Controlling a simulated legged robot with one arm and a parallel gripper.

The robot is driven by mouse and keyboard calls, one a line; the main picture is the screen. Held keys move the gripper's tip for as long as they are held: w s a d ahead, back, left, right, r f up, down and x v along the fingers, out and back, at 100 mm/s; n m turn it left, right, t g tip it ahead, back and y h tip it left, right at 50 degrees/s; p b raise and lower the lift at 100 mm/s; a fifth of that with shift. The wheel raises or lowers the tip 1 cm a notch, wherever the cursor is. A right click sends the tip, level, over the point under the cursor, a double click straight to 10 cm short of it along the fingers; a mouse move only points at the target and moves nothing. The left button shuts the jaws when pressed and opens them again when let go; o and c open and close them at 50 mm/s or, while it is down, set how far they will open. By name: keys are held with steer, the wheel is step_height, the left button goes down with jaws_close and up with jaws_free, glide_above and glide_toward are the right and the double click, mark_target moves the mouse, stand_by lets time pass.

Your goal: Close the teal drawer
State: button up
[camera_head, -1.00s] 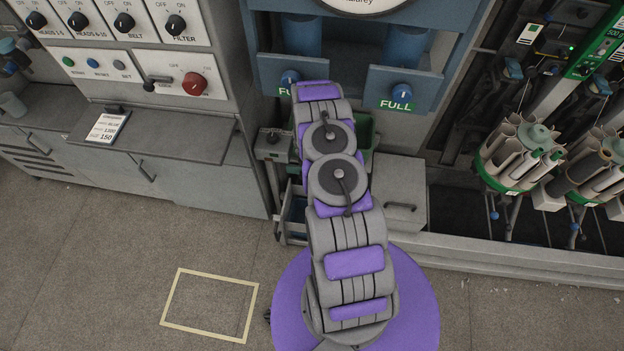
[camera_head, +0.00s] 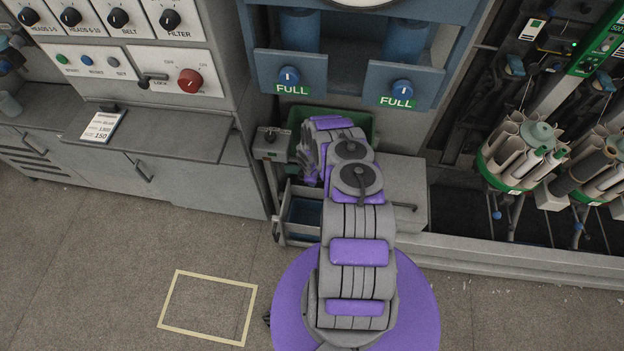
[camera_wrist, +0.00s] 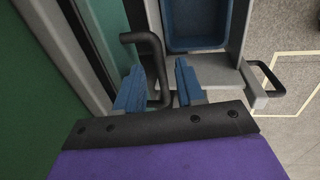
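In the head view, a grey-framed drawer with a blue-teal inside (camera_head: 303,212) stands pulled out, left of my arm. In the wrist view, its blue-teal inside (camera_wrist: 195,22) is at the top, with a dark handle (camera_wrist: 268,80) at its right end. My gripper (camera_wrist: 160,88) has two blue fingers set apart. A second, bent dark handle (camera_wrist: 152,50) shows between them; I cannot tell whether they touch it. In the head view, the gripper is mostly hidden behind my arm.
A green bin (camera_head: 360,124) stands behind my arm. A grey cabinet (camera_head: 404,178) is to the right. A control cabinet with a desk (camera_head: 170,140) is at the left. Bare floor with a yellow outlined rectangle (camera_head: 172,298) lies at the lower left.

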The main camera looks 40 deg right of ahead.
steer(key=shift+d+f, duration=0.1)
steer(key=shift+f, duration=0.05)
jaws_close()
stand_by(0.4)
